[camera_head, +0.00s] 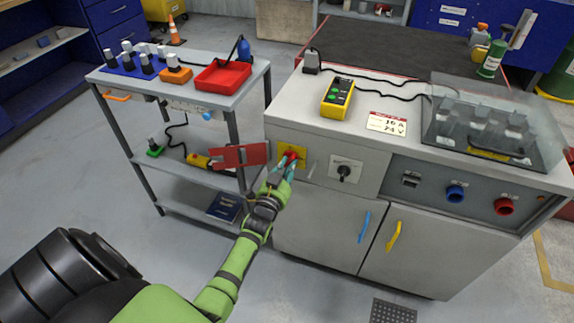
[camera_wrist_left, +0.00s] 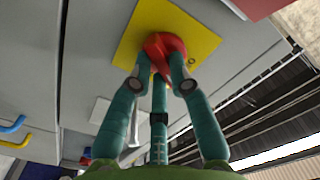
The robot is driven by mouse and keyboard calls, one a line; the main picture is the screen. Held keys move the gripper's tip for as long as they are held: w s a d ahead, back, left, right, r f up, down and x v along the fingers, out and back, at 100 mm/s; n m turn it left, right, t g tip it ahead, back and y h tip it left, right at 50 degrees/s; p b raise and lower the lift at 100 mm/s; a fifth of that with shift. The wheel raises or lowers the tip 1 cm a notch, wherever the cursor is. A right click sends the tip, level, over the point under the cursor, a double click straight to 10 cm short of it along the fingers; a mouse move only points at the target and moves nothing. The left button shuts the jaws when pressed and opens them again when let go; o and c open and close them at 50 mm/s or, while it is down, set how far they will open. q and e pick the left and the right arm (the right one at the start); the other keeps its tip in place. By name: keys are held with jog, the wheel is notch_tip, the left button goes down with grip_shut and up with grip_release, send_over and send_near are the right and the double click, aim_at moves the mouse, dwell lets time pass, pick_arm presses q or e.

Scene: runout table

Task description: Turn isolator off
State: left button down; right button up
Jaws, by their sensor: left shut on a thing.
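The isolator is a red rotary handle on a yellow square plate (camera_head: 299,151) on the front of the grey bench cabinet. In the left wrist view the red handle (camera_wrist_left: 163,44) stands out from the yellow plate (camera_wrist_left: 190,30). My left gripper (camera_head: 289,159) is at the handle, its teal fingers closed around it from both sides. In the left wrist view the left gripper (camera_wrist_left: 161,84) has one fingertip on each side of the red handle. The handle's far side is hidden. My right gripper is not in view.
A red flap or plate (camera_head: 238,155) sticks out left of the isolator. A black rotary switch (camera_head: 344,171) is to its right. A trolley with a red tray (camera_head: 223,77) stands left. The benchtop holds a yellow tester (camera_head: 337,98) and a clear cover (camera_head: 490,125).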

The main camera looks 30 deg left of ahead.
pick_arm(q)
jog(key=n+p, duration=0.1)
jog(key=n, duration=0.4)
jog(key=shift+r+n, duration=0.15)
jog(key=shift+n, duration=0.55)
jog(key=c, duration=1.1)
grip_release()
jog(key=shift+c, duration=0.2)
